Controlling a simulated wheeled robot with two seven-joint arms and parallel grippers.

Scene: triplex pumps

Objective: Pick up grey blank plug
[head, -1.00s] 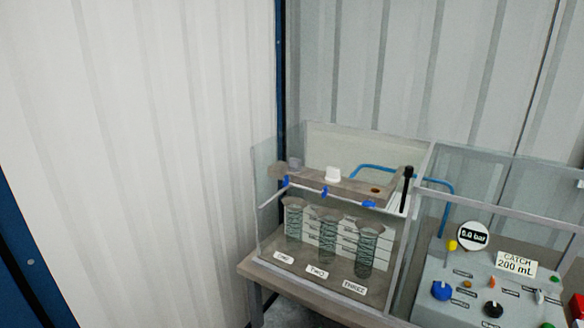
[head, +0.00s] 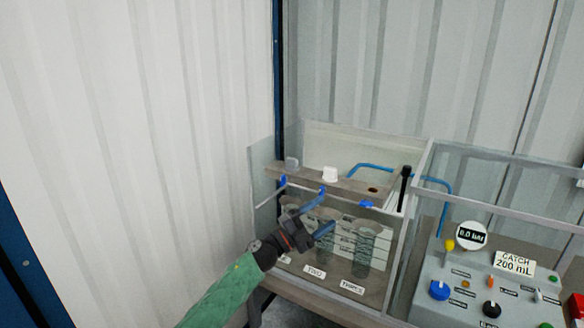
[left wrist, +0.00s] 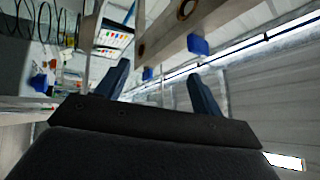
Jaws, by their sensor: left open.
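A small grey plug (head: 292,162) stands on the left end of the raised grey-brown block (head: 347,187) in the clear-walled box, in the head view. A white plug (head: 330,174) stands near the block's middle, and a dark round hole (head: 373,190) shows to its right. My left gripper (head: 319,215) is open and empty, below and in front of the block. Its two blue fingers also show in the left wrist view (left wrist: 160,87), with the block's underside (left wrist: 165,40) above them. The grey plug cannot be made out there. My right gripper is not seen.
Blue valve parts (head: 367,204) hang along the block's front. Coiled cylinders with labels stand below it, partly behind my gripper. A clear front wall (head: 385,285) and a black upright handle (head: 406,175) are close by. A control panel (head: 470,285) stands right.

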